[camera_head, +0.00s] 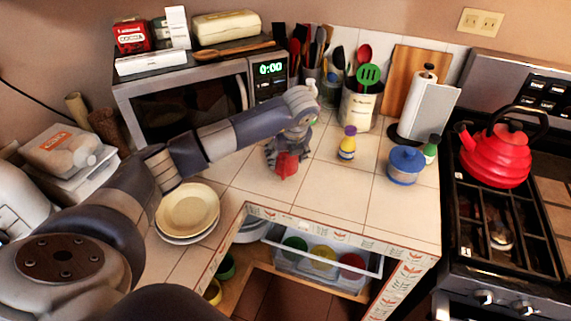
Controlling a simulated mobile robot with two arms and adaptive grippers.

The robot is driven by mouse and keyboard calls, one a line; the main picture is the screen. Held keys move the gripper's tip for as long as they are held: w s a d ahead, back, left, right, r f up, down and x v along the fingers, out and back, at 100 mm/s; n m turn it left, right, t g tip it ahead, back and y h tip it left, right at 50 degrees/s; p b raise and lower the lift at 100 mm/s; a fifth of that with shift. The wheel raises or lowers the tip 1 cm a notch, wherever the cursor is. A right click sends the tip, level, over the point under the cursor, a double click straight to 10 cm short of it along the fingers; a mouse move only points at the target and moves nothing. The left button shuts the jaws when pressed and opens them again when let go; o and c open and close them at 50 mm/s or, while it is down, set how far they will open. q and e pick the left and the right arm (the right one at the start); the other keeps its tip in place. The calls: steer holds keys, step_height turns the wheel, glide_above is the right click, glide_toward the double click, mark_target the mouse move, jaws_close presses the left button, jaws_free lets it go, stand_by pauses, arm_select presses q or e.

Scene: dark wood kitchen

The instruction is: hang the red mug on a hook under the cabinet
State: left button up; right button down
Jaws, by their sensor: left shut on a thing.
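My left gripper (285,147) reaches over the tiled counter from the left and points down. It is shut on the red mug (287,165), which is small in view and partly covered by the fingers. I cannot tell whether the mug touches the counter or is just above it. A green cup-like thing (225,267) and a yellow one (213,291) show at the lower left, below the counter's edge; how they are held up is unclear. No hook can be made out. My right gripper is not in view.
A microwave (190,105) stands behind my left arm. Cream plates (188,210) sit at the counter's left. A yellow bottle (347,143), blue pot (406,164) and paper towel (427,110) stand right. A clear bin (330,277) sits below. The tiles in front of the mug are clear.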

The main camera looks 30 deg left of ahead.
arm_select(q)
steer(key=s+d+r+b, duration=0.1)
steer(key=s+d+b, duration=0.2)
steer(key=s+d, duration=0.6)
steer(key=s, duration=0.2)
steer(key=shift+s+d, duration=0.15)
steer(key=shift+s, duration=0.2)
steer(key=shift+r, duration=0.1)
stand_by(0.4)
